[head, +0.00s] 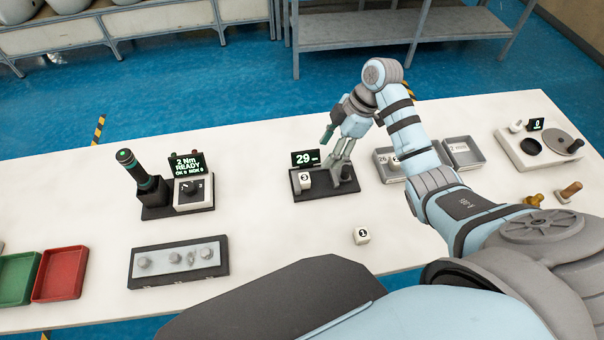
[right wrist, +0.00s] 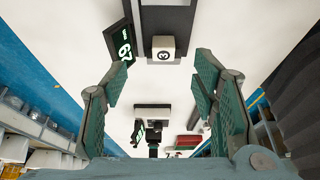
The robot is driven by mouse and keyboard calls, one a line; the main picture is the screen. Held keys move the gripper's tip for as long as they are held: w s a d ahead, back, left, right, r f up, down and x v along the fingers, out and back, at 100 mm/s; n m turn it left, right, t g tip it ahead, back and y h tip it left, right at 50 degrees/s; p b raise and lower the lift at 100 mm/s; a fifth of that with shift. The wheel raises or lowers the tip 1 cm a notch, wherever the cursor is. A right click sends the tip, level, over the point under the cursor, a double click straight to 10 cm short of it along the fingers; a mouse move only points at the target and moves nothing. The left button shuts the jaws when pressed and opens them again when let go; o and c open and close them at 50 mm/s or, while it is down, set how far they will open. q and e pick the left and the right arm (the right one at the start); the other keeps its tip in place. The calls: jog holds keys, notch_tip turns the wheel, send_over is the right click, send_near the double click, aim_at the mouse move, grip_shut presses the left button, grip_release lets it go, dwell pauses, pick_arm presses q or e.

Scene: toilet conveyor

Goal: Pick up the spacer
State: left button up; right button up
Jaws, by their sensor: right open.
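A small white cube-shaped spacer with a dark round number mark (head: 305,179) sits on the dark base of a gauge whose display (head: 305,158) reads 29. In the right wrist view the spacer (right wrist: 163,48) shows a 3 and lies ahead, between the lines of the fingers. My right gripper (head: 342,178) is open and empty, low over the right part of the gauge, just right of the spacer. A similar white cube (head: 361,236) lies on the table in front of the gauge. My left gripper is not in view.
Left of the gauge stand a torque driver (head: 146,180) and its READY display (head: 187,164). A fixture plate (head: 180,261) and red tray (head: 60,273) lie front left. Grey bins (head: 463,153) stand right of the gauge, partly behind my arm.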

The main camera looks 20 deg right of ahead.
aim_at(304, 181)
jog(key=x, duration=0.4)
jog(key=shift+s+a, duration=0.2)
jog(key=shift+s, duration=0.1)
jog(key=x, duration=0.6)
jog(key=shift+w+a+r, duration=0.15)
jog(key=shift+w+a, duration=0.05)
jog(key=shift+a+f, duration=0.15)
jog(key=shift+f, duration=0.15)
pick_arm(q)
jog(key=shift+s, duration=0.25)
pick_arm(e)
jog(key=shift+s, duration=0.1)
jog(key=shift+r, duration=0.1)
jog(key=shift+c, duration=1.1)
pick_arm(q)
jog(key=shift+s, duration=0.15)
pick_arm(e)
jog(key=c, duration=0.8)
